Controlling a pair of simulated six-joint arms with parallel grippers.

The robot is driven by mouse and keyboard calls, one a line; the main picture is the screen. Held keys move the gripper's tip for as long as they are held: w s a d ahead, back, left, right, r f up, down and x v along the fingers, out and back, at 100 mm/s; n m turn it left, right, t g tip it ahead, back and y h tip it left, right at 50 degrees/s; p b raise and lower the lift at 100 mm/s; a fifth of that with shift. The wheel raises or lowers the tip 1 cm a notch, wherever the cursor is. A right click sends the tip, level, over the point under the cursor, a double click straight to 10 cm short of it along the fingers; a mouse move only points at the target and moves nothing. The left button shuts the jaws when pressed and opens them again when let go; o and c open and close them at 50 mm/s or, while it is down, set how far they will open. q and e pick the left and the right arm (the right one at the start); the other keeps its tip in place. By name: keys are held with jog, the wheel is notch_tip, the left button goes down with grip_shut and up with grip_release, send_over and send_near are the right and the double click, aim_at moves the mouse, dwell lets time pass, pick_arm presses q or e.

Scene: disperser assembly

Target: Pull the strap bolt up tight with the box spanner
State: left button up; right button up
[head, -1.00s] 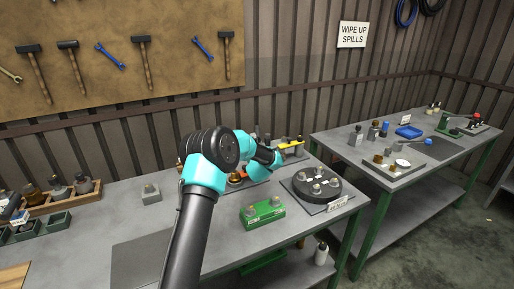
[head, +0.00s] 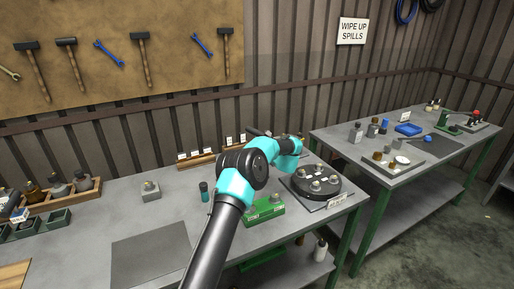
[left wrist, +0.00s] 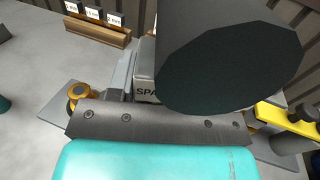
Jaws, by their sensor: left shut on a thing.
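My left arm reaches across the bench in the head view, with my left gripper (head: 292,148) over the back right, its fingers hard to make out. In the left wrist view a large dark round-ended body (left wrist: 228,62), probably the box spanner seen end-on, stands over the gripper's grey plate (left wrist: 160,123); the gripper is shut on it. Beyond it is a grey block with lettering starting "SPA" (left wrist: 148,92). A brass fitting (left wrist: 78,92) is at the left and a yellow bar (left wrist: 285,118) at the right. I cannot make out the strap bolt. My right gripper is out of view.
A black disc with several studs (head: 317,187) stands on the right of the bench, beside a green block (head: 264,211). A grey mat (head: 150,255) is bare in front.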

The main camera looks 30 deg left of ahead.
pick_arm(q)
jog(key=shift+n+g, duration=0.9)
jog(key=shift+g, duration=0.5)
jog(key=shift+y, duration=0.3)
jog(key=shift+f, duration=1.75)
jog(key=shift+r+m+t+h, duration=0.1)
jog(key=shift+m+t+h, duration=0.6)
jog(key=shift+m+t, duration=0.85)
jog(key=shift+m+t+h, duration=0.7)
jog(key=shift+m+t, duration=0.25)
jog(key=shift+t, duration=1.1)
jog(key=shift+s+a+m+t+h, duration=0.1)
jog(key=shift+m+t+h, duration=2.2)
jog(key=shift+t, duration=0.4)
jog(key=shift+n+g+y, duration=0.3)
jog(key=shift+r, duration=0.15)
jog(key=shift+r, duration=2.3)
